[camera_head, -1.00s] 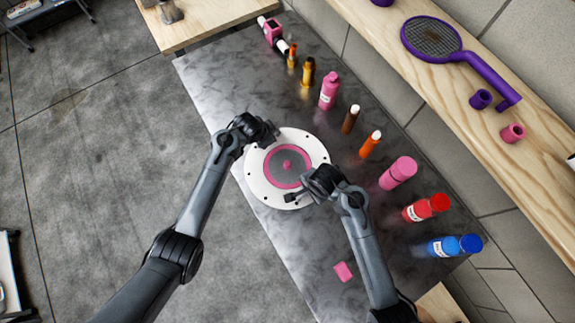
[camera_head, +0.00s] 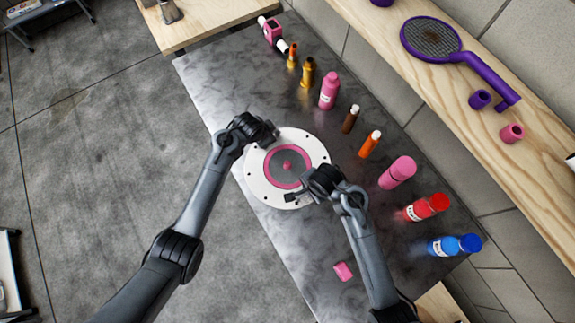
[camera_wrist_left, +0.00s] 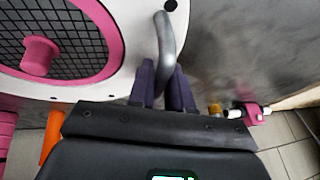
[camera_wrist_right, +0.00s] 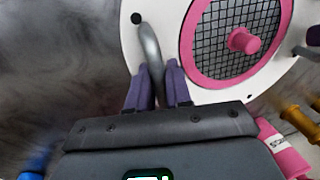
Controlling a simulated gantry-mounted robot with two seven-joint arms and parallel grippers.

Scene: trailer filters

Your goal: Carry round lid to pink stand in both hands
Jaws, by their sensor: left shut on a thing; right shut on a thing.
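The round lid (camera_head: 309,145) is a white disc with a pink ring, dark mesh and a pink centre knob; it lies level at the middle of the metal table. My left gripper (camera_head: 272,133) is shut on a curved grey handle (camera_wrist_left: 165,35) at the lid's upper-left rim. My right gripper (camera_head: 305,190) is shut on the opposite grey handle (camera_wrist_right: 149,45) at its lower-right rim. I cannot tell whether the lid touches the table. No pink stand is plainly recognisable; a small pink block (camera_head: 343,271) lies on the table toward the lower right.
Several bottles line the table's wall side, including a pink bottle (camera_head: 329,91), a pink cylinder (camera_head: 397,173), a red bottle (camera_head: 427,208) and a blue bottle (camera_head: 454,245). A wooden shelf (camera_head: 545,190) holds a purple racket (camera_head: 432,39). The metal table (camera_head: 225,75) has bare room above the lid.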

